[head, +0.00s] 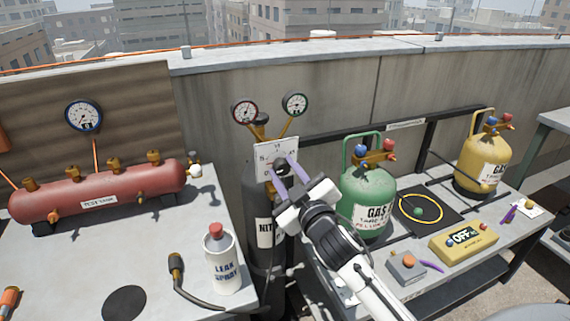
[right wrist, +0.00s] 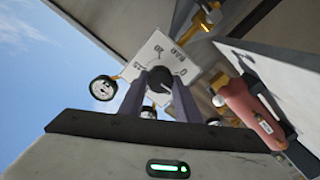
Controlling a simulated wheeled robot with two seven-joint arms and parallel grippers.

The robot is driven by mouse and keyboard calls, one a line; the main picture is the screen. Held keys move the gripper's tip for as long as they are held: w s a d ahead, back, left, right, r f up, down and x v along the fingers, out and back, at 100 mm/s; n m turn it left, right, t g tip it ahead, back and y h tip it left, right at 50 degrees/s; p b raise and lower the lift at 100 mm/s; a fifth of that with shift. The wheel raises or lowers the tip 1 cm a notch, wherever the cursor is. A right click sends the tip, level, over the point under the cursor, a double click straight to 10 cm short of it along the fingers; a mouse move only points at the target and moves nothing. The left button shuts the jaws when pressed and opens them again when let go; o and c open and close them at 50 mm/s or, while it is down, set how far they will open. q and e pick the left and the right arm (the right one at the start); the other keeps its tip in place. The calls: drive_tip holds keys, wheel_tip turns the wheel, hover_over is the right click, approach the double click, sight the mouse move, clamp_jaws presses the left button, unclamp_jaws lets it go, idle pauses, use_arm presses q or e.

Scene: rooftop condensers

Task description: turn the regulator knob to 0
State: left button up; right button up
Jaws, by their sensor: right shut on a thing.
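The regulator knob (head: 282,161) is dark and round, on a white dial plate (head: 266,154) with printed numbers, on the nitrogen cylinder (head: 264,215). My right gripper (head: 286,172) is shut on the knob, its purple fingers on either side of it. In the right wrist view the knob (right wrist: 160,82) sits between the two fingers (right wrist: 159,100), in front of the dial plate (right wrist: 158,58). The plate shows "BAR", a 20 and a 0. I cannot tell which number the knob's pointer is at. My left gripper is not in view.
Two gauges (head: 245,112) (head: 295,104) stand above the plate. A leak spray bottle (head: 222,259) and a red test tank (head: 100,192) are on the left bench. A green gas cylinder (head: 366,190) stands close to the right of my arm, and a yellow one (head: 482,155) farther right.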

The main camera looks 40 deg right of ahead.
drive_tip(key=shift+r+n+p, duration=0.15)
drive_tip(key=shift+n+p, duration=0.15)
drive_tip(key=shift+n, duration=0.3)
drive_tip(key=shift+n+p, duration=0.5)
drive_tip(key=shift+n, duration=0.4)
drive_tip(key=n+p, duration=0.2)
drive_tip(key=n, duration=0.3)
drive_tip(key=shift+a, duration=0.1)
drive_tip(key=shift+f+n, duration=0.2)
drive_tip(key=shift+n, duration=0.1)
drive_tip(key=o, duration=1.1)
drive_tip(key=shift+c, duration=0.2)
